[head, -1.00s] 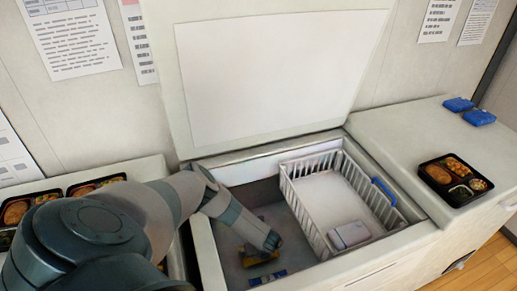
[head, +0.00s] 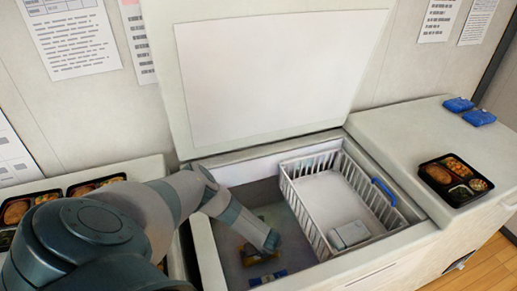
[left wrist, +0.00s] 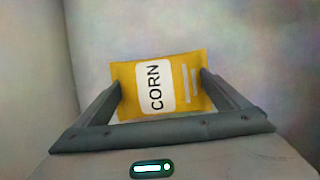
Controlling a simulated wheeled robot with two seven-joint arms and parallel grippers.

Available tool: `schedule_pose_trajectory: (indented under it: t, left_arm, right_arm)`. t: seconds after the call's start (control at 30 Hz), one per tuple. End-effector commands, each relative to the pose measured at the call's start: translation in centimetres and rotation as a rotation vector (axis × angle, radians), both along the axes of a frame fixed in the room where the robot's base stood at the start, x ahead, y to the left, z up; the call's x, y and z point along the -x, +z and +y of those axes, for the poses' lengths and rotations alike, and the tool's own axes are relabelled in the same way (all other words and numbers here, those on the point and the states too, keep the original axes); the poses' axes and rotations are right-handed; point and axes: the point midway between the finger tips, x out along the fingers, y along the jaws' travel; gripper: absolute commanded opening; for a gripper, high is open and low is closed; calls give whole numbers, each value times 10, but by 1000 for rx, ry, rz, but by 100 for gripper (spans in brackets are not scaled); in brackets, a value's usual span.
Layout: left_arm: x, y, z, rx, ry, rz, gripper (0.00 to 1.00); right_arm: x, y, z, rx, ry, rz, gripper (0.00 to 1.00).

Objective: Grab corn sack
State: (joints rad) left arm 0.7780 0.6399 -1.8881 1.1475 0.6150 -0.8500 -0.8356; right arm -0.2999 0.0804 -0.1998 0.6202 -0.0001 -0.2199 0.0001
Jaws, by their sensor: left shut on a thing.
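The yellow corn sack (left wrist: 185,88), with a white "CORN" label, sits between the two fingers of my left gripper (left wrist: 160,90) in the left wrist view. The fingers press on its two sides, so the gripper is shut on it. In the head view my left arm reaches down into the open chest freezer (head: 209,255). The sack (head: 262,258) shows there only as a small yellow-brown patch below the hand, mostly hidden. My right gripper is not in view.
A white wire basket (head: 320,228) with a blue handle fills the freezer's right side and holds a pale package (head: 349,235). A blue packet (head: 268,277) lies near the sack. The lid (head: 275,75) stands open. A black bento tray (head: 455,180) sits on the right counter.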

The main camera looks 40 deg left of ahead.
Motion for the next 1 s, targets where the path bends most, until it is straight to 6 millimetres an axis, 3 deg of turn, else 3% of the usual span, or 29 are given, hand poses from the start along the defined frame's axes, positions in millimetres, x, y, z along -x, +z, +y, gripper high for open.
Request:
schedule_pose_trajectory:
  t: [0.27,0.7,1.0]
  left_arm:
    - [-1,23,0,1,0,-3,61]
    - [-1,83,1,0,0,-2,61]
    - [-1,99,0,0,1,-2,61]
  right_arm:
    - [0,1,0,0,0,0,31]
    - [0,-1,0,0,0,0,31]
    - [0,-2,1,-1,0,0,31]
